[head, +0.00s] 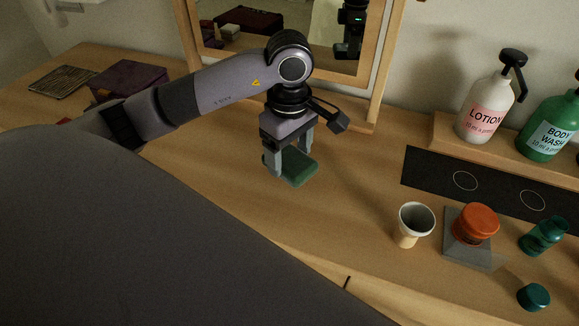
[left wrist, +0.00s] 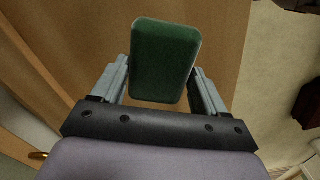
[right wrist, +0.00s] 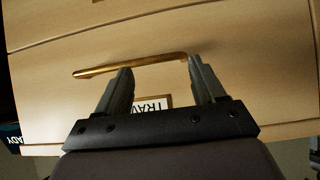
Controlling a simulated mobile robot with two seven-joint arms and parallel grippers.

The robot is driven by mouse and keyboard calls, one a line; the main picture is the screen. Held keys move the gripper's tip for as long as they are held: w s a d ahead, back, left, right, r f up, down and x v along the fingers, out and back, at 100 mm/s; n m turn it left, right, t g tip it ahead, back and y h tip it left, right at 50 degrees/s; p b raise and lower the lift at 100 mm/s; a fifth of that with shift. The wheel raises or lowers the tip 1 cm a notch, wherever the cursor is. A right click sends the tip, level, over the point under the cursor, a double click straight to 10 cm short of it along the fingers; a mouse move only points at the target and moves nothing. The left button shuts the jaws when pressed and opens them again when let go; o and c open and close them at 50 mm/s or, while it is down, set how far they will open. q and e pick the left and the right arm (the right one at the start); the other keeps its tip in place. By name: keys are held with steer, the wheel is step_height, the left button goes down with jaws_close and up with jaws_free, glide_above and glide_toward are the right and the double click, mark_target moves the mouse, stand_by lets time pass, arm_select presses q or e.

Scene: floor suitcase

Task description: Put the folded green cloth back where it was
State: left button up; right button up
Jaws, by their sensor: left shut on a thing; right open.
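The folded green cloth (head: 299,169) is a small dark green block with rounded corners at the middle of the wooden top. My left gripper (head: 288,163) reaches down over it and is shut on it, one finger on each side. The cloth (left wrist: 166,60) also shows between the fingers in the left wrist view. I cannot tell whether it touches the top or hangs just above it. My right gripper (right wrist: 160,72) is open and empty before a wooden drawer front, its fingertips close to a brass handle (right wrist: 135,65). The right gripper is out of the head view.
A white cup (head: 411,224), an orange-lidded jar (head: 475,224) on a grey square, a teal bottle (head: 543,236) and a teal cap (head: 533,297) stand at the right. Lotion (head: 487,110) and body wash (head: 552,128) bottles stand on a shelf. A purple box (head: 128,80) sits at the left.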

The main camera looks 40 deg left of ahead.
mark_target(289, 169)
arm_select(q)
steer(key=shift+f, duration=2.35)
steer(key=shift+f, duration=0.15)
steer(key=o, duration=0.9)
steer(key=shift+o, duration=0.2)
step_height(289, 169, up, 12)
steer(key=shift+r, duration=0.2)
steer(key=shift+s+f, duration=0.1)
